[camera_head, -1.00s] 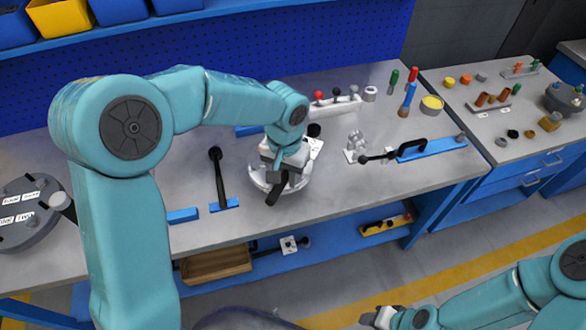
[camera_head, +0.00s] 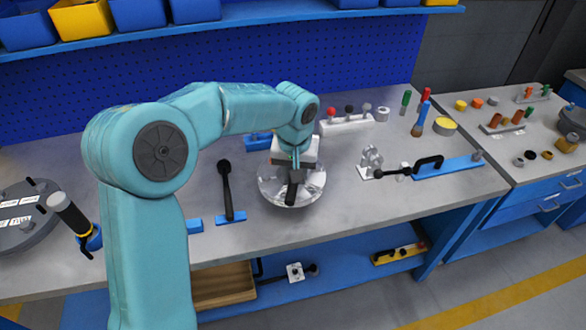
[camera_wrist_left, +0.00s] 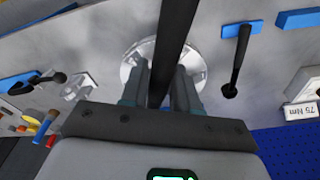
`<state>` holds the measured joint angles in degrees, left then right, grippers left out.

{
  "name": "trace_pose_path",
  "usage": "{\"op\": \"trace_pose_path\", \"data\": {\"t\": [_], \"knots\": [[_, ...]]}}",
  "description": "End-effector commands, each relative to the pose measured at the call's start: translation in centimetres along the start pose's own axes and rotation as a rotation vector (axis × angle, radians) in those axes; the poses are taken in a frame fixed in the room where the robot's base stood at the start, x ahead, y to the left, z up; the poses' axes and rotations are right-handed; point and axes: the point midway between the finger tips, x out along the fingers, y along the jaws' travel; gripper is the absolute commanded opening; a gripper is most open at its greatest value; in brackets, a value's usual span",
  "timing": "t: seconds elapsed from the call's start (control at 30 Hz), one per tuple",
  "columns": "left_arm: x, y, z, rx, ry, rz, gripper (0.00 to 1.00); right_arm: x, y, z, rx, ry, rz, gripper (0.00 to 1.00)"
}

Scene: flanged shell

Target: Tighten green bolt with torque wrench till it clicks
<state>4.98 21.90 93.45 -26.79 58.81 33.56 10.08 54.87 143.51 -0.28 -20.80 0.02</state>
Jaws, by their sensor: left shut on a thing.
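My left gripper (camera_head: 294,172) is shut on a black bar-shaped handle (camera_head: 292,192), apparently the torque wrench. The handle also shows between the fingers in the left wrist view (camera_wrist_left: 174,35). The gripper is over the silvery round flanged shell (camera_head: 312,188), which also shows behind the handle in the left wrist view (camera_wrist_left: 133,62). The gripper and wrist cover the shell's middle. I cannot make out a green bolt on it, nor whether the wrench's head sits on one. My right gripper is out of view.
Another black-handled tool (camera_head: 226,188) lies left of the shell, by a blue holder (camera_head: 231,218). To the right are a small metal fixture (camera_head: 371,160), a crank-shaped black tool (camera_head: 425,163) on a blue strip and upright coloured handles (camera_head: 420,118). The front right bench is clear.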

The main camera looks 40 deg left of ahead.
Motion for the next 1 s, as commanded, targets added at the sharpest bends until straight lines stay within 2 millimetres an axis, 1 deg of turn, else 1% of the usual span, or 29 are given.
{"op": "trace_pose_path", "data": {"t": [0.03,0.13,0.37,0.5,1.0], "knots": [[-0.4,-0.6,-0.4,-0.023,0.010,0.000,0.00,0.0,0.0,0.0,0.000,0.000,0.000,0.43],[-0.8,-1.0,-0.7,-0.045,0.015,-0.002,0.00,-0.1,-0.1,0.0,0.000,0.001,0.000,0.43],[-0.7,-1.0,-0.6,-0.043,0.014,-0.002,0.00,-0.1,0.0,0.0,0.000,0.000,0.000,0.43],[-0.5,-1.0,-0.5,-0.042,0.017,-0.001,0.00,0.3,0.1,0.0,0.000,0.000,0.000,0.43],[4.0,-0.9,0.1,-0.041,0.015,-0.001,0.00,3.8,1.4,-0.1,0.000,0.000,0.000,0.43]]}}
